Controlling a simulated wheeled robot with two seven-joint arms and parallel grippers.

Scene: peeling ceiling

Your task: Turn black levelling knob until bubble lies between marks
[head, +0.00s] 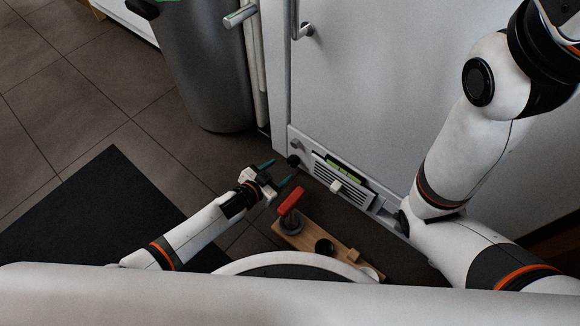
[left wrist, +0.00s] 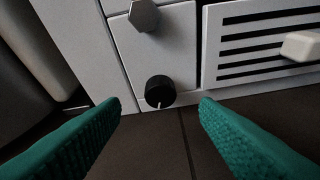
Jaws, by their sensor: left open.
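The black levelling knob (head: 293,160) sits low at the left end of the white appliance's base panel. It also shows in the left wrist view (left wrist: 159,91), round, with a pale notch at its lower edge. My left gripper (head: 279,172) is open, its teal fingers pointing at the knob. In the left wrist view, the knob appears beyond the gap between the fingertips (left wrist: 160,103), with no visible contact. A green level (head: 344,172) rests above the vented panel; its bubble and marks are too small to read. My right arm (head: 470,150) is at the right, its gripper out of frame.
A grey hexagonal part (left wrist: 144,16) is above the knob. The vented panel (head: 340,184) has a pale handle. A wooden board (head: 305,237) with a red-handled tool (head: 290,199) lies close to my left gripper.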

